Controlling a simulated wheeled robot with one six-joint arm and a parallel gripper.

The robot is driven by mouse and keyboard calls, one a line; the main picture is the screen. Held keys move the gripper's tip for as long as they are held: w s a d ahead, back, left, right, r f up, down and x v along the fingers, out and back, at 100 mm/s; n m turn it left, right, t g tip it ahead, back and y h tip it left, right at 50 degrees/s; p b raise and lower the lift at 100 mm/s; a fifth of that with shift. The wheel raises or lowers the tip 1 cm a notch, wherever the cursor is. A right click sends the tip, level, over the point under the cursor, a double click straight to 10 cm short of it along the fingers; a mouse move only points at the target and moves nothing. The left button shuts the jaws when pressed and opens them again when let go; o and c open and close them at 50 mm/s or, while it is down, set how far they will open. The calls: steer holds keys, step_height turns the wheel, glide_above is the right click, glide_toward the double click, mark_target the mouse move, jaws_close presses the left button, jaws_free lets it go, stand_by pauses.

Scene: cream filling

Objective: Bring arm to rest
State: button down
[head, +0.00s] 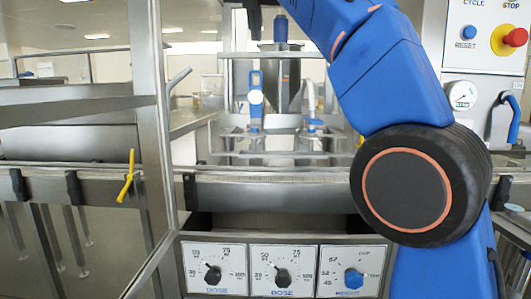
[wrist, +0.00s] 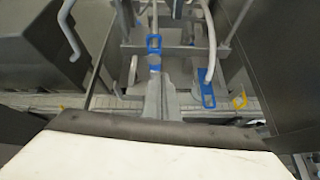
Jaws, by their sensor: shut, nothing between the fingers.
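My gripper (wrist: 158,80) shows in the wrist view as two grey fingers close together, shut and empty. They point toward the filling machine's frame and blue fittings (wrist: 207,90), and I cannot tell how far apart they are from these. My blue arm (head: 385,80) crosses the right half of the head view, with a large black joint with an orange ring. In the head view the gripper is not clearly seen; part of my arm may be the dark shape at the top edge.
The steel hopper (head: 281,80) stands behind the conveyor (head: 270,192). Three dial panels (head: 283,270) are at the bottom. A red emergency stop (head: 515,38) and gauge (head: 462,95) are on the right.

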steer(key=s+d+f+m+g, duration=0.2)
steer(key=s+d+f+m, duration=0.5)
steer(key=d+f, duration=0.45)
steer(key=s+d+f+m+g, duration=0.2)
steer(key=s+d+f+m, duration=0.3)
steer(key=d+f+m, duration=0.7)
steer(key=s+d+f+m, duration=0.2)
steer(key=s+f+m, duration=0.3)
steer(key=f, duration=0.8)
steer(key=s+d+f+m+g, duration=0.1)
steer(key=s+d+f+m, duration=0.2)
steer(key=s+f, duration=0.8)
steer(key=s+d+f+m+g, duration=0.1)
steer(key=s+d+f+m, duration=0.2)
steer(key=s+f+m, duration=0.4)
step_height(320, 180, down, 8)
steer(key=shift+s+r, duration=0.1)
steer(key=shift+s, duration=0.5)
